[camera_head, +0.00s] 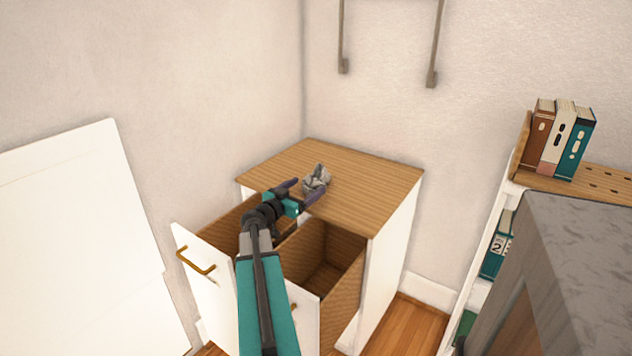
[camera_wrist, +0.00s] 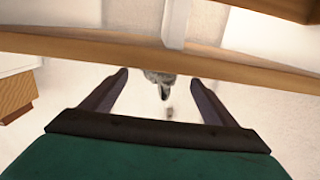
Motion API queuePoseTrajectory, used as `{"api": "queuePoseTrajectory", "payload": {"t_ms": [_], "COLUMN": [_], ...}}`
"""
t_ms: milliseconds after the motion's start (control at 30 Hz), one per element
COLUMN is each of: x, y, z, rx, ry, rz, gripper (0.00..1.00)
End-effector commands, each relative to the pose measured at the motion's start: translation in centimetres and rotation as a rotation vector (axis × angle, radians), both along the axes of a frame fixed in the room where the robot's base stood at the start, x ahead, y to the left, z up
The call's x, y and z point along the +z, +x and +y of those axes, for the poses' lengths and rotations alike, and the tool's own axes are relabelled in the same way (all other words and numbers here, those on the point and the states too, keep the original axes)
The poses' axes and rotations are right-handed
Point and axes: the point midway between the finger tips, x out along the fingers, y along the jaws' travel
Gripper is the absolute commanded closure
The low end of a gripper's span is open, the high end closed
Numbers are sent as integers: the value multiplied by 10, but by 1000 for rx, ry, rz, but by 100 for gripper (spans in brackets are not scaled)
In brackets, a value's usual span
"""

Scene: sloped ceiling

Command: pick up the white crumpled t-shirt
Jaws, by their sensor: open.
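The crumpled t-shirt (camera_head: 317,179) looks greyish white and lies bunched up on the wooden top of a cabinet (camera_head: 370,190), toward the middle. My gripper (camera_head: 303,190) is open at the front edge of that top, its two dark fingers spread and pointing at the shirt. In the wrist view, a grey crumpled shape that looks like the shirt (camera_wrist: 163,78) shows small between the fingertips, beyond the gripper (camera_wrist: 160,76). The fingers appear empty. I cannot tell exactly how far the tips are from the shirt.
Two drawers of the cabinet stand pulled open under my arm; the right drawer (camera_head: 325,262) looks empty. A brass handle (camera_head: 196,262) sticks out on the left. A shelf with several books (camera_head: 563,140) and a grey-topped piece (camera_head: 590,235) stand at right. The cabinet top is otherwise clear.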

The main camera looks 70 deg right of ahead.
Motion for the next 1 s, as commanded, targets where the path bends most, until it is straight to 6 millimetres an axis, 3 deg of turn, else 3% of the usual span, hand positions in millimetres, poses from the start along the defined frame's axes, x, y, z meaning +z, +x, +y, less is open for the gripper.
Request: {"api": "queuePoseTrajectory", "payload": {"t_ms": [433,800,1000], "x": [-1,-6,-6], "y": [0,-9,-12], "z": [-5,-41,-50], "rx": [0,0,1], "ry": [0,0,0], "rz": [0,1,0], "gripper": [20,20,20]}}
